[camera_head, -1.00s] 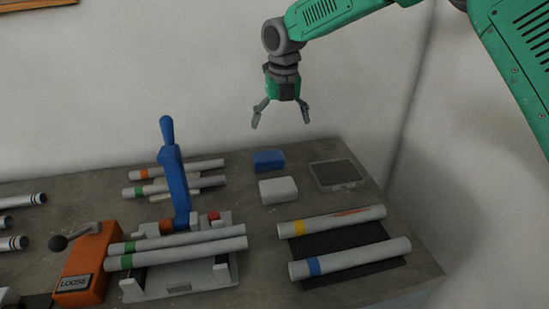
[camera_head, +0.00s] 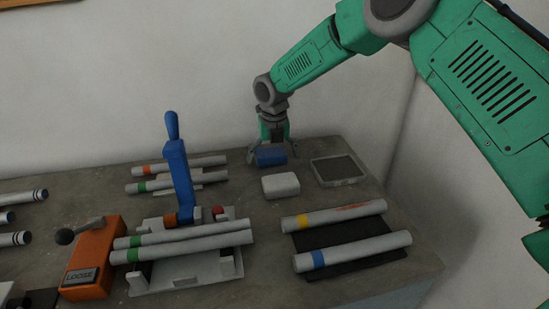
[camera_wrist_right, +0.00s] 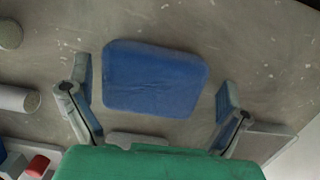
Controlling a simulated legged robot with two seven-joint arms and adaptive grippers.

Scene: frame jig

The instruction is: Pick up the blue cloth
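The blue cloth (camera_head: 270,156) is a small folded block lying on the grey table near the back wall. It also shows in the right wrist view (camera_wrist_right: 154,78), between the two fingers. My right gripper (camera_head: 272,158) is lowered over the cloth, with one finger on each side of it. In the right wrist view my right gripper (camera_wrist_right: 156,100) is open, with gaps between the fingers and the cloth's sides. My left gripper is not in either view.
A white folded cloth (camera_head: 281,186) lies just in front. A grey-rimmed tray (camera_head: 363,181) is to the right. Tubes lie on a black mat (camera_head: 342,238) at front right. A jig with a blue upright lever (camera_head: 180,180) and an orange box (camera_head: 92,262) stand left.

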